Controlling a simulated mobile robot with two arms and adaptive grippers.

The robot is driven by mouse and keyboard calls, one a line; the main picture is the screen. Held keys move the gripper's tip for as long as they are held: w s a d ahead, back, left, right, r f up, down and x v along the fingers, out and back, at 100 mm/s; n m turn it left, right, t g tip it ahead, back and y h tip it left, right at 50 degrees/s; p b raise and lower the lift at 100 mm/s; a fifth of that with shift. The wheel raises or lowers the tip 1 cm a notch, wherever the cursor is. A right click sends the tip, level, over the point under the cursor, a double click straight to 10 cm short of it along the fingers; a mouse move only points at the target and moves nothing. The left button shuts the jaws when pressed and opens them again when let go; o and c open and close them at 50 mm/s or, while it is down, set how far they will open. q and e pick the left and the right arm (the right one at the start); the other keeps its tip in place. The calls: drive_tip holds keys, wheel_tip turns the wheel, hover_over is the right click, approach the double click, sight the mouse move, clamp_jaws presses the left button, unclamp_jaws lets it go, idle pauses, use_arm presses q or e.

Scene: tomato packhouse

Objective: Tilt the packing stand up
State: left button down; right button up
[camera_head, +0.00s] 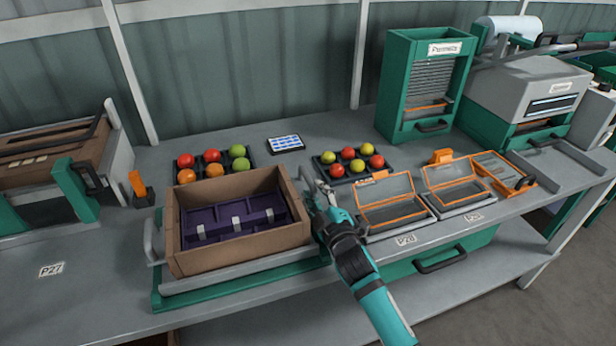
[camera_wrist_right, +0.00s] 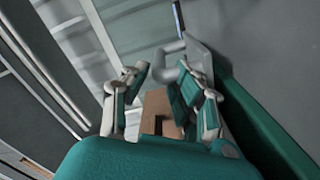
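The packing stand (camera_head: 250,267) is a grey cradle on a green base (camera_head: 180,299) near the front of the bench. It looks close to flat. It bears a brown open box (camera_head: 240,245) with a purple divided insert (camera_head: 252,229). A grey loop handle (camera_head: 151,243) shows on the stand's left side. My right gripper (camera_head: 316,192) is beside the box's right wall. In the right wrist view my right gripper (camera_wrist_right: 162,78) has its fingers apart, with a grey handle (camera_wrist_right: 170,53) just beyond and between the tips. No grip on it shows. My left gripper is not in view.
Two dark trays of tomatoes (camera_head: 214,176) (camera_head: 347,176) and a tablet (camera_head: 286,143) lie behind. Orange-rimmed open punnets (camera_head: 397,214) stand close right of my arm. A green punnet dispenser (camera_head: 393,98) stands behind them. The bench left of the stand is mostly clear.

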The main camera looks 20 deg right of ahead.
sight(301, 164)
drive_tip(key=w, duration=0.6)
drive_tip(key=shift+w+a, duration=0.15)
drive_tip(key=shift+c, duration=0.2)
clamp_jaws()
